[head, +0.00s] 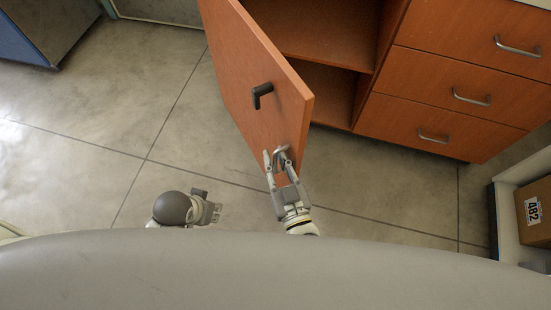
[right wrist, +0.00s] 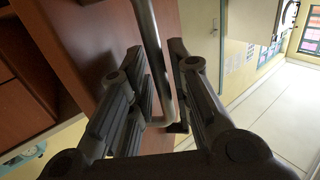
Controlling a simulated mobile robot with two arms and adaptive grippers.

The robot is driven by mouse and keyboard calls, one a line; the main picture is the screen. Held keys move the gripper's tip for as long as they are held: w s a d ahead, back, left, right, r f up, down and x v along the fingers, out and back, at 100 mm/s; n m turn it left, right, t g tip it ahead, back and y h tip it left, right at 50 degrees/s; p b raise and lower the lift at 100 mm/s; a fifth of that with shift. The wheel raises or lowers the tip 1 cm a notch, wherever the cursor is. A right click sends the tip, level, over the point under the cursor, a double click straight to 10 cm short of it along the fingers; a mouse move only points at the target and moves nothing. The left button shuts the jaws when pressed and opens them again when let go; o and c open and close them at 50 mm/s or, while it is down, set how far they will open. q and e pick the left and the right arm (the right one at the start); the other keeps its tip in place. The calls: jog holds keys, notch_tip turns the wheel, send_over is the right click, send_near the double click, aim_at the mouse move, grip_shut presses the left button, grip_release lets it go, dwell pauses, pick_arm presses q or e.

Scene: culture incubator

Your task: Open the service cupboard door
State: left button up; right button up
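The orange-brown cupboard door (head: 245,75) stands swung out from its cabinet, with the shelf space behind it showing. A silver bar handle (head: 284,149) is on its outer face near the free edge; the right wrist view shows this bar (right wrist: 164,85) up close. My right gripper (head: 276,154) is at this handle. Its two fingers stand either side of the bar, with a narrow gap between them, so it appears open around the bar. My left gripper (head: 212,208) is low over the floor, left of the door, apart from it; its fingers are not clear.
A black lever handle (head: 262,94) sticks out from the door face. Drawers (head: 455,95) with silver handles are right of the opening. A shelf unit (head: 508,220) with a box (head: 535,211) stands at far right. A blue cabinet (head: 25,40) is at upper left. Floor left of the door is clear.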

jog(key=shift+s, duration=0.1)
jog(key=v, duration=1.2)
